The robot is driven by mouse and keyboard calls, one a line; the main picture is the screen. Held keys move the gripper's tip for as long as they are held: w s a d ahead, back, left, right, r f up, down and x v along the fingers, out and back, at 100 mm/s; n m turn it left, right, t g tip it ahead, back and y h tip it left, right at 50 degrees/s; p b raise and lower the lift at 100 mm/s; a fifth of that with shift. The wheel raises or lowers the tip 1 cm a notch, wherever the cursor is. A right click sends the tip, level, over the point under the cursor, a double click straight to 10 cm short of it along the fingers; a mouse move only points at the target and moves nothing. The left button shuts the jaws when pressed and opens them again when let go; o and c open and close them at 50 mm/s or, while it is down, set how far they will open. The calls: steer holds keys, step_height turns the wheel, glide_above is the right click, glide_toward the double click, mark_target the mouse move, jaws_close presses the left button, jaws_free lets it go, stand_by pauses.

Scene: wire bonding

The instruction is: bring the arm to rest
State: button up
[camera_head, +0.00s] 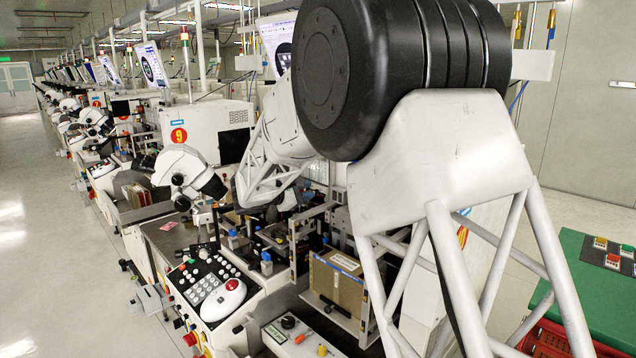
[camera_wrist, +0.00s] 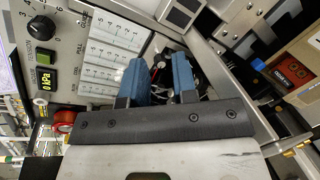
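My gripper (camera_wrist: 159,64) shows in the wrist view as two blue fingers on a dark bar. The fingers stand apart, and the gap between them holds nothing; machine parts and wires show behind it. In the head view my white arm fills the middle and right, and I cannot make out the fingers there. The gripper is close to a machine panel with a black knob (camera_wrist: 41,28) and a lit green display (camera_wrist: 44,92). I cannot tell whether the fingers touch anything.
In the head view a bonding machine with a button panel (camera_head: 208,287), a microscope (camera_head: 187,172) and a brown-fronted box (camera_head: 334,283) stand below my arm. A green-topped table (camera_head: 582,290) is at the right. The aisle floor (camera_head: 45,240) at the left is clear.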

steer(key=s+d+r+m+g+y, duration=0.1)
steer(key=s+d+m+g+y, duration=0.2)
steer(key=s+d, duration=0.85)
steer(key=s+d+r+m+g+y, duration=0.15)
steer(key=s+d+m+g, duration=0.3)
steer(key=s+d, duration=0.65)
steer(key=s+f+m+y, duration=0.3)
steer(key=s+m+y, duration=0.1)
steer(key=s, duration=1.3)
steer(key=s+f+m+y, duration=0.4)
steer(key=s, duration=1.3)
steer(key=shift+m, duration=0.35)
steer(key=shift+d+t, duration=0.1)
steer(key=shift+t, duration=0.15)
